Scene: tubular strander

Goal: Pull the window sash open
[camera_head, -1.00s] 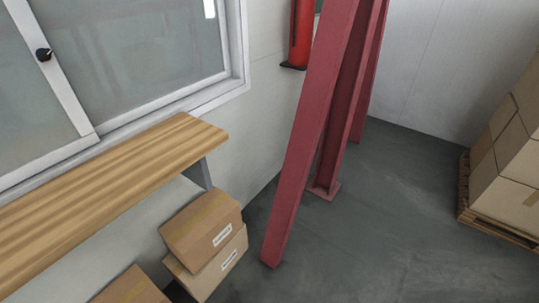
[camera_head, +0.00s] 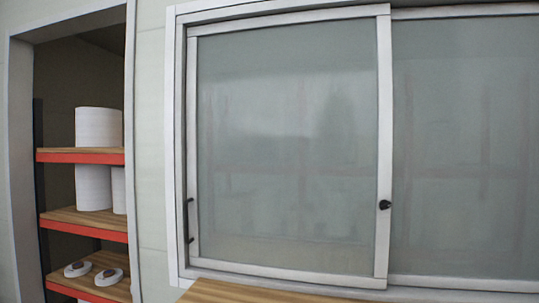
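The window sash (camera_head: 384,120) is a white-framed sliding panel with frosted glass, on the left side of the window. It sits in front of a second frosted pane (camera_head: 465,150) on the right and overlaps its edge. A black handle (camera_head: 188,220) is at the sash's lower left edge, next to the left jamb. A round black latch (camera_head: 385,204) is on its right stile. The sash looks closed against the left side of the frame. Neither of my grippers shows in the view.
A wooden shelf or bench top (camera_head: 240,292) runs below the window. To the left, an opening holds shelves with red edges (camera_head: 80,156), carrying white rolls (camera_head: 98,127) and small round items (camera_head: 107,277). Pale wall (camera_head: 152,130) lies between opening and window.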

